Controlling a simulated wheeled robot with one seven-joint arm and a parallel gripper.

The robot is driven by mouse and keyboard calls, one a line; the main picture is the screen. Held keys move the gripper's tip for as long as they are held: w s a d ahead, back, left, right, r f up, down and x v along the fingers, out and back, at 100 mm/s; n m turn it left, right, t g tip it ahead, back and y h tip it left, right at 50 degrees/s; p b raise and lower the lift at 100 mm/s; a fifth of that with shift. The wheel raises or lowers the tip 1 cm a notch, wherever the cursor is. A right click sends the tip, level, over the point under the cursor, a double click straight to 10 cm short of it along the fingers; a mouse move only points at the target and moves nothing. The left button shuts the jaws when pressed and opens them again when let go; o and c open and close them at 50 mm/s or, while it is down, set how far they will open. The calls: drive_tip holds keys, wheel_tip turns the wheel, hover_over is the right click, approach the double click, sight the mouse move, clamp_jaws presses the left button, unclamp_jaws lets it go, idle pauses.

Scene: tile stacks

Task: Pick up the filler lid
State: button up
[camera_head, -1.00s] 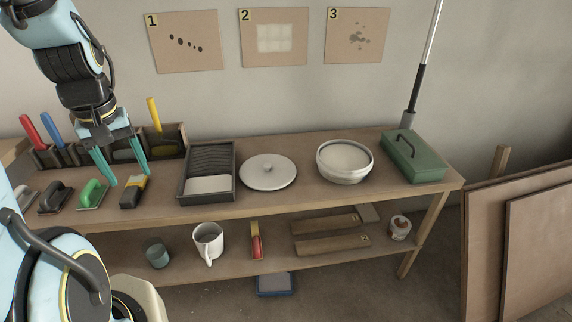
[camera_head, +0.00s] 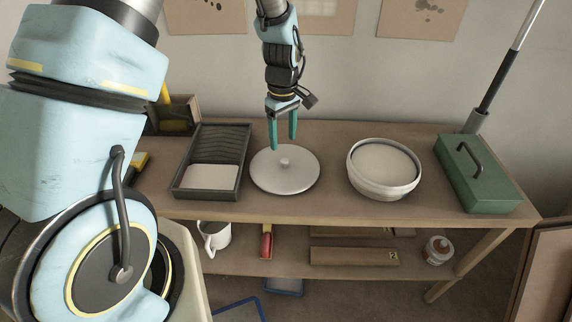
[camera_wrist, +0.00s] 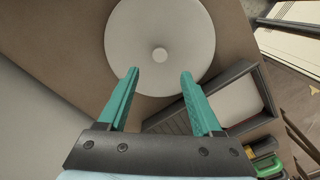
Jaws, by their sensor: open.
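The filler lid (camera_head: 298,180) is a round, pale grey disc with a small knob in its middle. It lies flat on the upper shelf, between the black tray and the white bowl. My gripper (camera_head: 283,145) is open and empty, with two teal fingers pointing down above the lid's back edge. In the wrist view the lid (camera_wrist: 150,30) lies beyond my fingertips (camera_wrist: 159,74). Its knob (camera_wrist: 160,55) shows between the two fingers and a little ahead of them, with nothing held.
A black ridged tray (camera_head: 181,190) stands just left of the lid. A white bowl (camera_head: 385,190) stands to the right, and a green toolbox (camera_head: 490,203) is farther right. The wall is close behind the shelf (camera_head: 330,209). A mug (camera_head: 215,237) is below.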

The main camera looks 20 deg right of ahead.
sight(284, 160)
drive_tip(key=shift+s+d+f+p, duration=0.1)
drive_tip(key=shift+f+p, duration=0.45)
drive_tip(key=shift+f, duration=1.3)
drive_tip(key=shift+s+f+p, duration=0.1)
drive_tip(key=shift+f+p, duration=0.45)
drive_tip(key=shift+f, duration=1.3)
drive_tip(key=shift+c, duration=0.3)
clamp_jaws()
